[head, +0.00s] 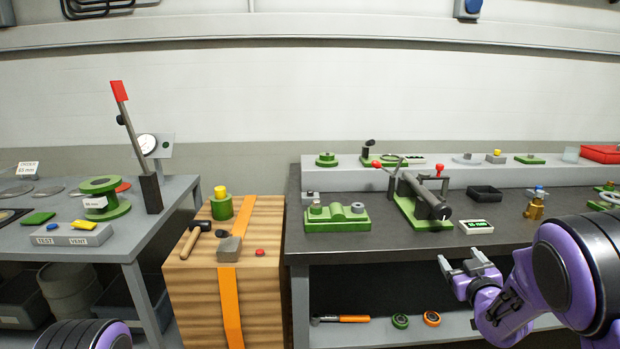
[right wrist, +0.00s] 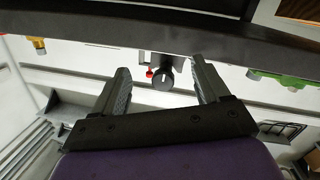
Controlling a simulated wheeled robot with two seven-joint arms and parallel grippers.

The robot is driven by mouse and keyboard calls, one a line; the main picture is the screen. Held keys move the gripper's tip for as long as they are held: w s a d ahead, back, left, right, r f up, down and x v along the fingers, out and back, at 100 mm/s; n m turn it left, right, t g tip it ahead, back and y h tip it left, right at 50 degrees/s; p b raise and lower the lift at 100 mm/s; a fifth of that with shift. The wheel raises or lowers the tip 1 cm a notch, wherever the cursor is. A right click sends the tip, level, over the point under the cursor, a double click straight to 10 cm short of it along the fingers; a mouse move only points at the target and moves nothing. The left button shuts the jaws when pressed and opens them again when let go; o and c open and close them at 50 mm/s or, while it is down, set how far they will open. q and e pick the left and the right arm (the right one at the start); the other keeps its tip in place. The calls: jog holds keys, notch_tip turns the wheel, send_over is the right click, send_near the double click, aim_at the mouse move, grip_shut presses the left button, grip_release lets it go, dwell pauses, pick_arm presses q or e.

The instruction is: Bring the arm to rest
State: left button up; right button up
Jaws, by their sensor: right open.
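My right gripper (head: 468,265) is in front of the dark bench's front edge, level with the gap above the lower shelf. Its purple arm comes in from the right. The jaws are apart and nothing is between them. In the right wrist view the two fingers of my right gripper (right wrist: 160,85) also stand apart and empty, with the bench edge across the top. Of my left arm, only a purple and black part (head: 85,335) shows at the bottom left of the head view. The left gripper is out of view.
The dark bench (head: 400,247) carries a green fixture with a black cylinder (head: 425,200), a green block (head: 337,217) and a brass valve (head: 535,205). A wooden block (head: 190,290) with a mallet (head: 188,243) stands left of it. The lower shelf (head: 375,332) holds an orange-handled tool (head: 345,318).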

jog(key=s+a+f+m+g+h+p, duration=0.1)
jog(key=s+f+m+g, duration=0.15)
jog(key=s+f, duration=0.35)
jog(key=s+a+f+m+g+p, duration=0.1)
jog(key=s+a+f+m+g, duration=0.15)
jog(key=f, duration=0.55)
jog(key=s+a+f+m+g+p, duration=0.1)
jog(key=s+f, duration=0.4)
jog(key=s, duration=0.6)
jog(key=s+a+f+m+g+p, duration=0.1)
jog(key=s+a+f+g, duration=0.2)
jog(key=s, duration=0.8)
jog(key=s+a+f+m+g+p, duration=0.1)
jog(key=s+a+f+g, duration=0.1)
jog(key=s+f+g, duration=0.2)
jog(key=s+f, duration=0.3)
jog(key=s, duration=0.4)
jog(key=shift+s+a+g, duration=0.25)
jog(key=shift+a+g, duration=0.05)
jog(key=shift+a, duration=0.05)
jog(key=shift+w, duration=0.1)
jog(key=shift+c, duration=0.2)
